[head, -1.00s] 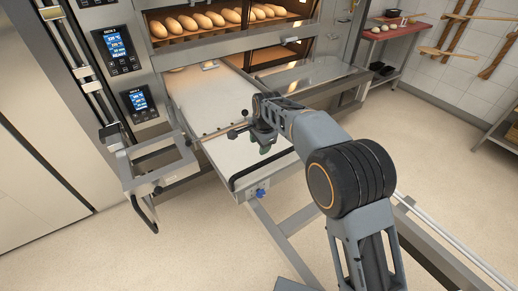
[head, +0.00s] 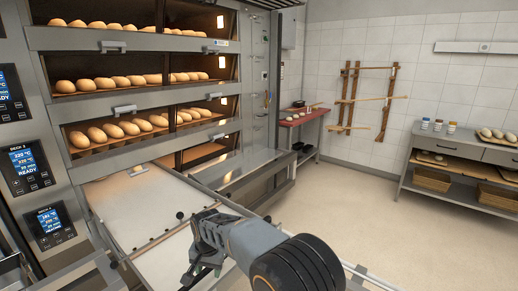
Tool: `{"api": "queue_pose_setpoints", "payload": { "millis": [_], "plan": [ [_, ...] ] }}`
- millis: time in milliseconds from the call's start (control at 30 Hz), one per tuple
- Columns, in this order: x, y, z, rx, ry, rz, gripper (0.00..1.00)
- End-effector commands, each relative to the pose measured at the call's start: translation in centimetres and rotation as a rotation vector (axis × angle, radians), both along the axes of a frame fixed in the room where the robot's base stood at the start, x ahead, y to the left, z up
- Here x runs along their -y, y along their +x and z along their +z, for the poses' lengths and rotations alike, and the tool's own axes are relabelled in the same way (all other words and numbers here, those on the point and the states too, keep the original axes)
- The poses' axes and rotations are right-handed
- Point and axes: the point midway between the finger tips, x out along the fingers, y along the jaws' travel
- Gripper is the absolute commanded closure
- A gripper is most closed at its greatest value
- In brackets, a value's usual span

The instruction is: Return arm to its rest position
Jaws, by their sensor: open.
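My arm reaches up from the bottom of the head view, with its dark ribbed joint low in the picture. My gripper (head: 200,272) is at the end of the arm, over the pale loader board (head: 165,262) in front of the deck oven. It looks empty, with nothing seen between its fingers. The fingers are dark and small here, partly hidden by the wrist.
The deck oven (head: 150,42) holds rows of loaves (head: 120,130) on several decks. Control panels (head: 35,166) are at left. A red-topped side table (head: 300,118) and a shelf unit with rolls (head: 455,167) stand farther back. The floor (head: 350,215) between is clear.

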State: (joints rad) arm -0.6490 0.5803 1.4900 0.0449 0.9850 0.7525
Motion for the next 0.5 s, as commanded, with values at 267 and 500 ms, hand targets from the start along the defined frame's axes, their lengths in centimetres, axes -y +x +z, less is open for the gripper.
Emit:
{"api": "queue_pose_setpoints", "payload": {
  "millis": [267, 500],
  "plan": [
    [13.0, -5.0, 5.7, 0.027, -0.045, 0.294, 0.49],
    [22.6, -11.0, 9.5, 0.080, -0.064, 0.366, 0.49]
  ]
}}
